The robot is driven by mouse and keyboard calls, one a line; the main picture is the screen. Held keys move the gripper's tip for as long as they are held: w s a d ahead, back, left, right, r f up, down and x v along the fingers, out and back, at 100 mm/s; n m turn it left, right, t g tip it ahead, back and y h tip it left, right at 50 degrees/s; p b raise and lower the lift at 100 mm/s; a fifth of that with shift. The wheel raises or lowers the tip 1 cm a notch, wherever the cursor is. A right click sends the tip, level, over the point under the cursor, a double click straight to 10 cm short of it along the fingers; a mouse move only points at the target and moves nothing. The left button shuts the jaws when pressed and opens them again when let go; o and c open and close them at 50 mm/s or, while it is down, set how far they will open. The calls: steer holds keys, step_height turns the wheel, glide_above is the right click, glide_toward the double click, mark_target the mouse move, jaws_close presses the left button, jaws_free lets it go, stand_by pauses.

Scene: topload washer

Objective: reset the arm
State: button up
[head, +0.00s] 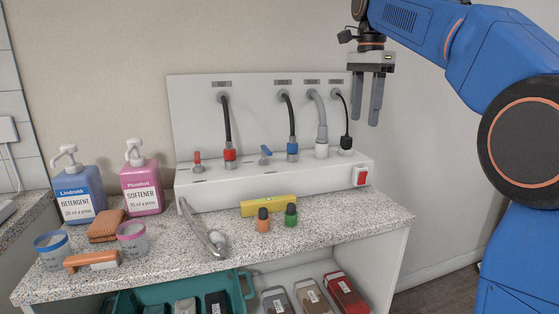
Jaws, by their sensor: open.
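My gripper (368,98) hangs at the upper right of the head view, fingers pointing down. Its two grey fingers are apart with nothing between them. It is in the air, above and in front of the right end of the white hookup panel (190,120). My blue arm (495,50) reaches in from the right edge and bends at a large dark joint.
The speckled counter (340,225) holds a detergent bottle (80,192), a softener bottle (142,187), two cups, sponges, a yellow level (268,205), two small bottles and a metal bent pipe (203,232). A teal bin (122,304) and boxes sit below. Air around my gripper looks clear.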

steer(key=s+d+f+n+t, duration=0.2)
steer(key=s+f+n, duration=0.5)
steer(key=s+f, duration=0.9)
steer(key=s+d+f+n+t, duration=0.2)
steer(key=s+d+f+n, duration=0.3)
steer(key=s+f, duration=1.2)
step_height(320, 180, down, 2)
steer(key=shift+f+n+t, duration=0.15)
steer(key=shift+n+t, duration=0.25)
steer(key=shift+n, duration=0.7)
steer(key=shift+w, duration=0.1)
steer(key=shift+c, duration=0.5)
